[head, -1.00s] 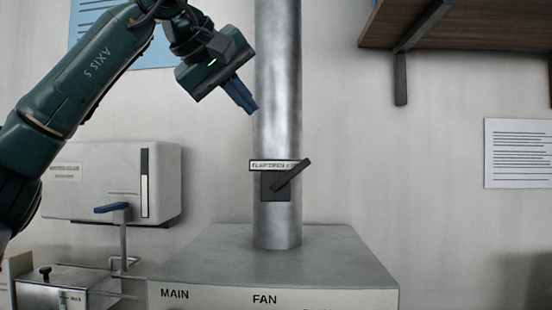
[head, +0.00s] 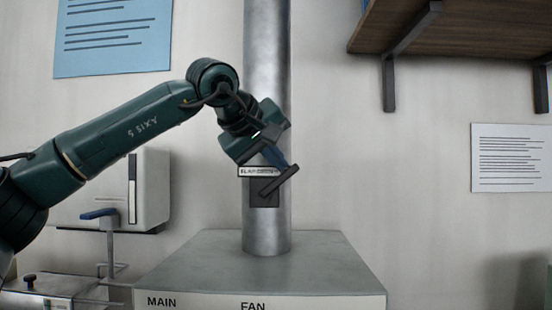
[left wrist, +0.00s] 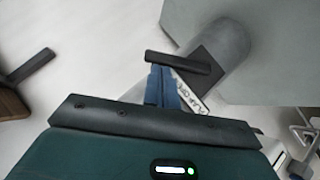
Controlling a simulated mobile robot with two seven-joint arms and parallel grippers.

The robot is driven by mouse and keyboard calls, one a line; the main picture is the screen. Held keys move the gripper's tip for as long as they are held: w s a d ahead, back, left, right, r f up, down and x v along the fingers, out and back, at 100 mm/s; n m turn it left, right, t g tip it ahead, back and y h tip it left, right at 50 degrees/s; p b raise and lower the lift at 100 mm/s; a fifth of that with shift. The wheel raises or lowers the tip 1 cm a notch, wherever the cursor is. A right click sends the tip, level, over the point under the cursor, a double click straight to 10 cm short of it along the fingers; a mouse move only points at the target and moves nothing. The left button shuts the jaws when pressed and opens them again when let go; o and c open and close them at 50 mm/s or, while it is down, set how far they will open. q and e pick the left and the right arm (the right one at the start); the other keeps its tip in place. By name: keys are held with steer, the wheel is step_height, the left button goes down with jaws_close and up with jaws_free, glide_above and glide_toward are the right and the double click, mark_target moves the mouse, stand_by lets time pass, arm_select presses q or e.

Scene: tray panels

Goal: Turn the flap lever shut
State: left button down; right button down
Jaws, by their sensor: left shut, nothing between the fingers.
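The flap lever (head: 280,180) is a dark bar on a black plate (head: 264,199) on the front of the metal duct. It slants up to the right. It also shows in the left wrist view (left wrist: 178,63), just past the fingertips. A white label (head: 257,172) sits above the plate and is partly covered. My left gripper (head: 280,164) is shut and empty, its blue fingers at the lever's upper part. The fingers also show in the left wrist view (left wrist: 160,84). I cannot tell whether they touch the lever. My right gripper is not in view.
The vertical duct (head: 266,80) rises from a grey cabinet (head: 320,255) marked MAIN and FAN. A wall box (head: 155,185) and a blue-handled lever (head: 99,214) are at left. A wooden shelf (head: 480,30) hangs at upper right. The space right of the duct is clear.

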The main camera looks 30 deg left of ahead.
arm_select(q)
steer(key=shift+r, duration=0.1)
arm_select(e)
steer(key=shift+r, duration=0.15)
arm_select(q)
steer(key=shift+d+p, duration=0.15)
steer(key=shift+p, duration=0.25)
steer(key=shift+w, duration=0.1)
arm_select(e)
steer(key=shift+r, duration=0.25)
